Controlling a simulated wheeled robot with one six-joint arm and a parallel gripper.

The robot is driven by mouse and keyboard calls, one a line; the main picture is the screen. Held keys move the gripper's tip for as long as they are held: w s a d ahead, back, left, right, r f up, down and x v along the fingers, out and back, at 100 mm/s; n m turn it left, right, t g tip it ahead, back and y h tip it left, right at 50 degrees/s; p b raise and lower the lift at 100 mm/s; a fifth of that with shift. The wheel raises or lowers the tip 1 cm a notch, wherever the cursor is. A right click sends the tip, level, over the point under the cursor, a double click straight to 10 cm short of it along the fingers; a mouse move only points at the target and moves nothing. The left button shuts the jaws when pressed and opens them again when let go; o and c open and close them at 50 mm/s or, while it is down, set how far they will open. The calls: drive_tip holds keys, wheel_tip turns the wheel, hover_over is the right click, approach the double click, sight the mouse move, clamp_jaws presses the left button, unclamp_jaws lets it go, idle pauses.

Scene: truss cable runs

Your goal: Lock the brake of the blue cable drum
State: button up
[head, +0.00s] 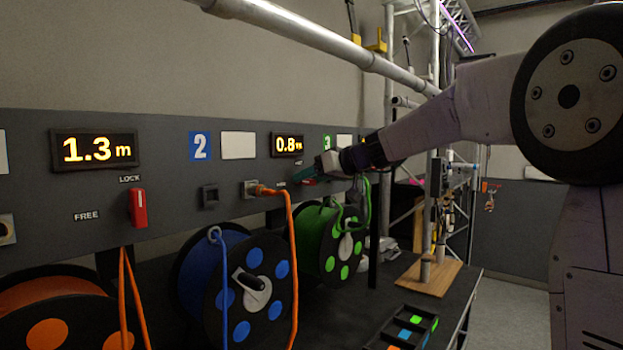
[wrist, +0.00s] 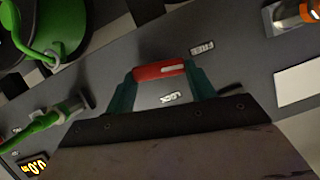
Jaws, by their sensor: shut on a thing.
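The blue cable drum (head: 205,265) stands under the panel's number 2 sign, with blue dots on its black flange. Its red brake lever (wrist: 158,71) shows in the wrist view, with teal fingers at both its ends. My gripper (wrist: 160,75) is shut on this lever. The lever lies along the panel, its right end near the FREE label (wrist: 202,48). The LOCK label (wrist: 172,98) is beside it, nearer my gripper's body. In the head view my gripper (head: 318,170) is at the panel below the 0.8 display (head: 287,145), and the lever is mostly hidden.
An orange plug (head: 262,189) sits in a socket left of my gripper, its cable hanging past the blue drum. The green drum (head: 320,235) is below my gripper, with a green plug (wrist: 50,120) close by. Another red lever (head: 138,207) is below LOCK at left.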

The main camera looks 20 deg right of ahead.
drive_tip(key=shift+w+d+f+m+g+y, duration=0.2)
drive_tip(key=shift+m+y, duration=0.9)
drive_tip(key=shift+m, duration=0.85)
drive_tip(key=shift+w+d+f+m+g+y, duration=0.2)
drive_tip(key=shift+m+y, duration=0.9)
drive_tip(key=shift+m, duration=0.9)
drive_tip(key=shift+d+f+m+y, duration=0.15)
drive_tip(key=shift+d+m+y, duration=0.15)
drive_tip(key=shift+m+y, duration=1.25)
drive_tip(key=shift+m+h, duration=0.45)
drive_tip(key=shift+m, duration=0.15)
drive_tip(key=o, duration=1)
drive_tip(key=shift+v, duration=3.9)
